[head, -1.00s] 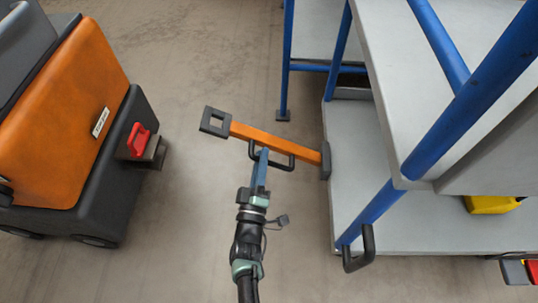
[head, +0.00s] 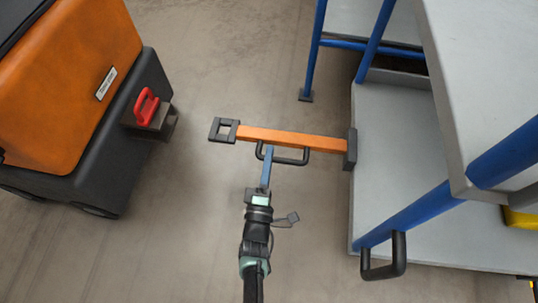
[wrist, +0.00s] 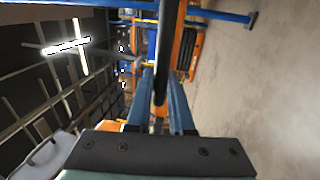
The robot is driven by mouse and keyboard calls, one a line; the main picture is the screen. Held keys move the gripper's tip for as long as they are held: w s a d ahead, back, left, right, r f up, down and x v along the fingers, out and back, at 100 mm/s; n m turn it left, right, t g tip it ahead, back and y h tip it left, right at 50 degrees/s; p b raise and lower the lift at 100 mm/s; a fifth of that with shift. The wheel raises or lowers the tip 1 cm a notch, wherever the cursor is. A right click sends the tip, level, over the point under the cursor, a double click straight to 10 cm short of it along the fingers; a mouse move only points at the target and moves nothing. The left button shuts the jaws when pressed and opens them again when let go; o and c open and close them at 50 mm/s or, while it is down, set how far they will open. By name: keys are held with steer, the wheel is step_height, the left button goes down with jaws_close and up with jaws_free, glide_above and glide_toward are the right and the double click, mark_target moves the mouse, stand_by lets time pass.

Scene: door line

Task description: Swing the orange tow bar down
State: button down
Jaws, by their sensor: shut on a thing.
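The orange tow bar (head: 290,138) sticks out to the left from the grey cart (head: 395,185), hinged at a dark bracket (head: 350,149). Its free end is a square black eye (head: 223,130). A black loop handle (head: 292,160) is fixed along the bar's side. My gripper (head: 267,153) is shut on this handle, near its left end. In the wrist view the blue fingers of my gripper (wrist: 162,95) stand on either side of the dark handle rod (wrist: 161,75). How high the bar's eye is above the floor is hard to tell.
An orange and dark grey tug (head: 75,130) with a red hitch handle (head: 146,107) stands at the left, apart from the bar's eye. Blue posts (head: 405,215) and another black handle (head: 384,258) are on the cart at the right. Bare floor lies between.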

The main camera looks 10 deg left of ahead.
steer(key=shift+f, duration=0.2)
steer(key=c, duration=0.8)
jaws_free()
steer(key=shift+s, duration=0.1)
steer(key=p+v, duration=0.3)
steer(key=v, duration=0.9)
steer(key=shift+s, duration=0.45)
